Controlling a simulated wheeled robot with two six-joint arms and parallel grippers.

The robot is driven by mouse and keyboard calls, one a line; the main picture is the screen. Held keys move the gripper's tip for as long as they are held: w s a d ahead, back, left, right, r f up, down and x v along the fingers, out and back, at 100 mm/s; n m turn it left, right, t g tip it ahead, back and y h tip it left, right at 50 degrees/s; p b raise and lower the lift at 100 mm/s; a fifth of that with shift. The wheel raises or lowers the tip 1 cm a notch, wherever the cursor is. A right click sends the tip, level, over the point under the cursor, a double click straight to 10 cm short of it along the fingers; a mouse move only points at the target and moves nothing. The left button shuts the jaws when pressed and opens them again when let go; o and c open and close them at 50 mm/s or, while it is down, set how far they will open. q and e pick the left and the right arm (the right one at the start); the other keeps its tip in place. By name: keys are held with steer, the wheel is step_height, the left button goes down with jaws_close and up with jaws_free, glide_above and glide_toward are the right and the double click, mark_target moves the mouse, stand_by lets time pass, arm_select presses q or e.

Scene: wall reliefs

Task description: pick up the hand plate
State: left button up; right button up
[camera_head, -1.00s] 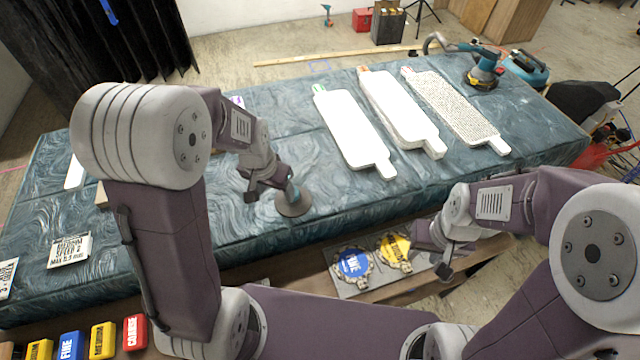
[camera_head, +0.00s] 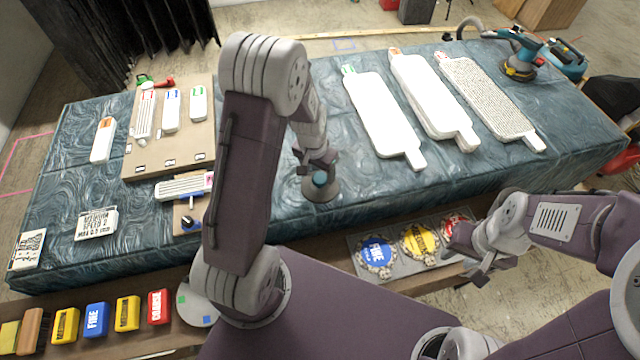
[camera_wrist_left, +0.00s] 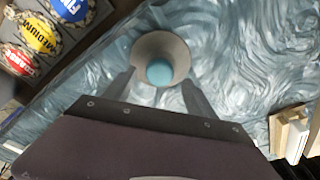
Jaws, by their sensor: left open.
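What I take for the hand plate (camera_head: 322,192) is a round grey disc with a teal knob on top, on the blue marbled table near its front edge. In the left wrist view the disc (camera_wrist_left: 150,45) and its knob show from above. My left gripper (camera_head: 316,170) is over it and open, with its fingertips (camera_wrist_left: 158,80) on either side of the knob and gaps to both. Height above the table is hard to judge. My right gripper (camera_head: 478,274) is low at the right, by the front shelf, away from the plate; its jaw opening is unclear.
Three long white panels (camera_head: 383,115) lie right of the plate. A brown board (camera_head: 170,150) with small pieces lies left, partly behind my left arm. Coloured round discs (camera_head: 377,253) sit on a grey tray in front; coloured blocks (camera_head: 97,318) line the front left shelf.

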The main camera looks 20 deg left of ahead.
mark_target(320, 177)
arm_select(q)
steer(key=f, duration=0.4)
steer(key=shift+w, duration=0.3)
steer(key=shift+w+f, duration=0.1)
steer(key=shift+d, duration=0.1)
steer(key=c, duration=0.7)
jaws_close()
steer(key=shift+r, duration=0.65)
step_height(320, 177, up, 3)
steer(key=w+d+r, duration=0.1)
steer(key=d+r, duration=0.6)
steer(key=d, duration=0.4)
steer(key=shift+d, duration=0.3)
steer(key=shift+w, duration=0.1)
